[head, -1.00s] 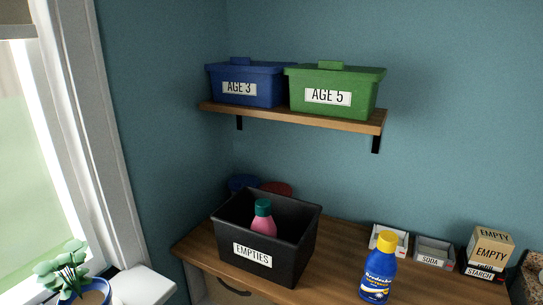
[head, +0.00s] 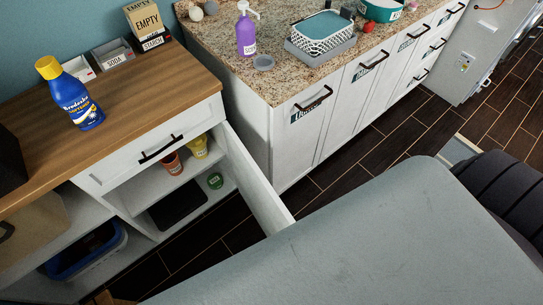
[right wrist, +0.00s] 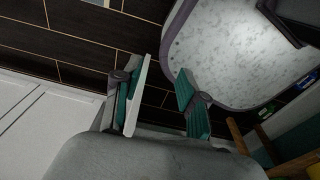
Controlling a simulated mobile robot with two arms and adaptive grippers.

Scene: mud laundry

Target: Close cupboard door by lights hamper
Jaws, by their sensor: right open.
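The open white cupboard door (head: 252,180) stands out from the low cupboard in the head view. Its outer lower end is hidden behind a large grey shape that looks like my own arm. Hamper fronts with dark handles stand to its right; the nearest (head: 298,125) has a green label too small to read surely. My right gripper (right wrist: 157,88) is open in the right wrist view, with teal finger pads apart. A narrow white strip (right wrist: 138,95) lies along the inside of its left finger; I cannot tell whether it is the door's edge. My left gripper is out of view.
A wooden counter (head: 150,90) holds a blue bottle (head: 72,95). Red and yellow containers (head: 197,147) sit inside the open cupboard. A granite counter (head: 285,75) stands right, with a purple bottle and basket. Dark tiled floor (head: 400,135) is clear before the hampers.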

